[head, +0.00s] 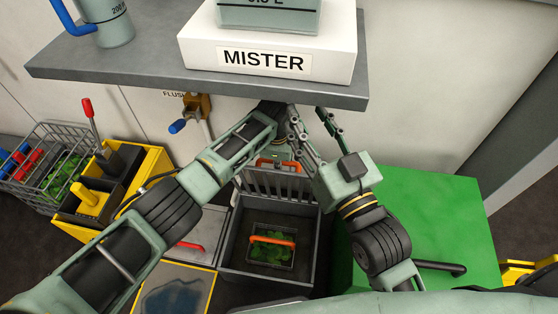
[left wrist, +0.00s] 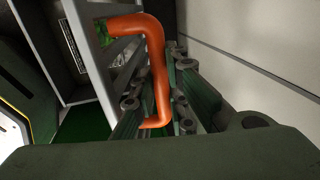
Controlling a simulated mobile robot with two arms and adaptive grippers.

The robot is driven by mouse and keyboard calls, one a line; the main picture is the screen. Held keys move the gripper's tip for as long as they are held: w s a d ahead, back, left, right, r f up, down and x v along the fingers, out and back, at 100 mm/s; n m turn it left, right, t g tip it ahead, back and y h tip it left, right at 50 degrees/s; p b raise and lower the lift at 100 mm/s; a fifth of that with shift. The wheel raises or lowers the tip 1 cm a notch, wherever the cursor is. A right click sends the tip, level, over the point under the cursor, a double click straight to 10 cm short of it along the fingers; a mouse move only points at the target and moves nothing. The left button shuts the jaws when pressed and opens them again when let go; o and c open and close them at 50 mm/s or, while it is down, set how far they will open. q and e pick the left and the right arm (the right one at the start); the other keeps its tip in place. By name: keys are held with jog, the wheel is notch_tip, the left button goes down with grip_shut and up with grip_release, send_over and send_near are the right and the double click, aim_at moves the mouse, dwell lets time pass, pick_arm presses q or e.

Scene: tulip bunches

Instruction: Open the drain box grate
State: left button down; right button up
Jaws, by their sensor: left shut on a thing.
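The drain box (head: 229,252) stands on the floor at the centre of the head view. Its slatted grey grate (head: 268,186) is raised and tilted at the back edge, leaving the box open. The grate's orange handle (head: 266,163) is at its top; in the left wrist view the handle (left wrist: 156,70) runs between my fingers. My left gripper (left wrist: 155,108) is shut on this handle; in the head view it is mostly hidden behind my arm. My right gripper (head: 307,115) is above and right of the grate, fingers spread, apparently empty.
Inside the box is a small basket with green leaves and an orange handle (head: 272,240). A grey shelf (head: 130,75) with a MISTER block (head: 330,60) overhangs my grippers. A yellow caddy (head: 150,180) and wire basket (head: 40,190) stand left; a green surface (head: 430,220) lies right.

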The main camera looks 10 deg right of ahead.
pick_arm(q)
jog(key=c, duration=1.7)
grip_release()
jog(key=shift+c, duration=0.2)
jog(key=shift+r, duration=0.15)
notch_tip(320, 180, up, 7)
jog(key=s, duration=0.1)
jog(key=shift+s+a, duration=0.15)
jog(key=shift+a, duration=0.1)
